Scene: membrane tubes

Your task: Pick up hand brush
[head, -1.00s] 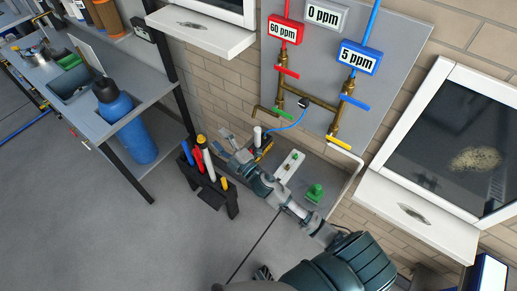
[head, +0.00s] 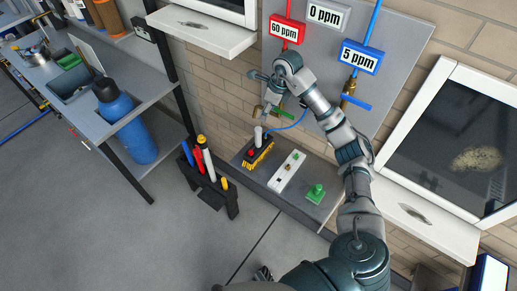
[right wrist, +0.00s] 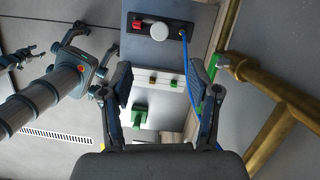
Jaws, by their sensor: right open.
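I cannot make out a hand brush for certain in either view. The nearest match is a yellow-and-black edged piece (head: 258,155) at the front of the wall shelf, below a white knob; it could be bristles or only striping. My right gripper (head: 262,92) is raised above that shelf, in front of the brass pipes. In the right wrist view its two dark fingers (right wrist: 161,90) are spread apart with nothing between them. A box with a red switch and white knob (right wrist: 159,32) shows beyond the fingers.
The shelf also bears a white block (head: 286,172) and a green fitting (head: 315,193). A black stand (head: 211,188) with coloured tools is on the floor. The bench (head: 75,100) with a blue cylinder (head: 115,108) is at left. A blue cable (right wrist: 187,75) and brass pipes (right wrist: 275,85) lie close.

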